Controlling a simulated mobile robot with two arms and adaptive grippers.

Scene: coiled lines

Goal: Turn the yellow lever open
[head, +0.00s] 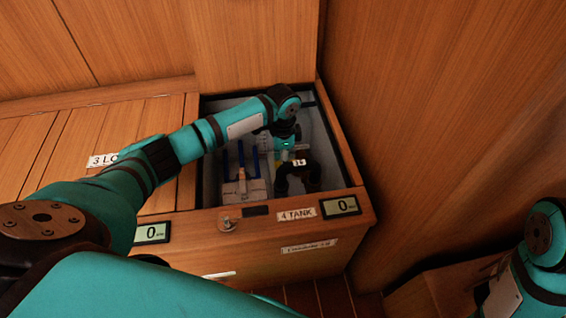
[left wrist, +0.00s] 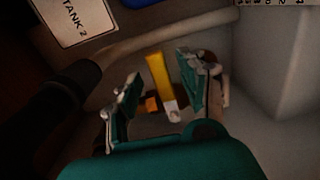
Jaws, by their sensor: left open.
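The yellow lever (left wrist: 157,77) shows in the left wrist view, standing between the two open fingers of my left gripper (left wrist: 152,97). A gap shows between the lever and each finger, and its lower end meets a pale metal piece. In the head view my left arm reaches into the open compartment, and my left gripper (head: 288,152) is down inside it, mostly hidden by its own wrist. The lever is hard to make out there. My right arm shows at the lower right edge, but its gripper is out of view.
The compartment's wooden front rim (head: 250,214) carries a "4 TANK" label (head: 297,214) and a display (head: 340,206). A wooden wall (head: 430,110) stands close on the right.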

